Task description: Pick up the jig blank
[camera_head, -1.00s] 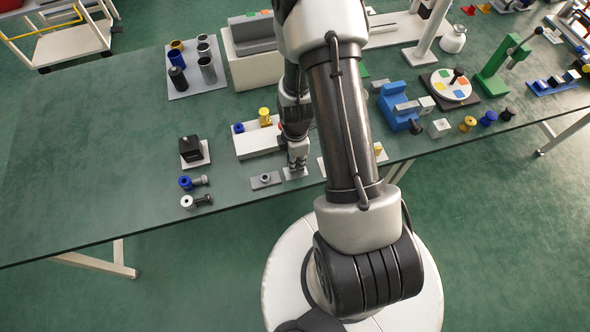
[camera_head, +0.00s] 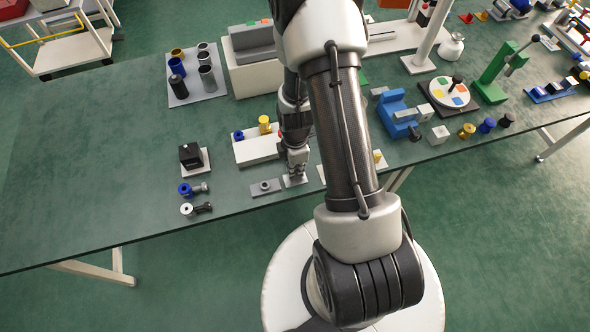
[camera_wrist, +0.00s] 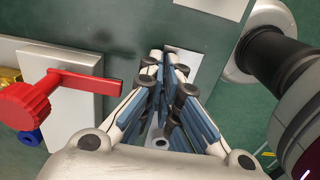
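My gripper (camera_head: 295,174) points down over a small pale plate (camera_head: 294,181) near the table's front edge. In the wrist view my gripper (camera_wrist: 163,56) has its fingertips close together, beside or over this pale plate (camera_wrist: 184,66), which has a dark spot. The fingers hide what lies between the tips, so I cannot tell if anything is held. A flat grey plate with a round boss (camera_head: 265,187) lies just left of my gripper. I cannot tell for certain which piece is the jig blank.
A white fixture (camera_head: 258,149) with yellow and blue pieces stands behind; its red handle (camera_wrist: 75,84) is close to my gripper. A black block on a pale plate (camera_head: 192,157) and two bolt-like parts (camera_head: 195,188) are left. The far left table is clear.

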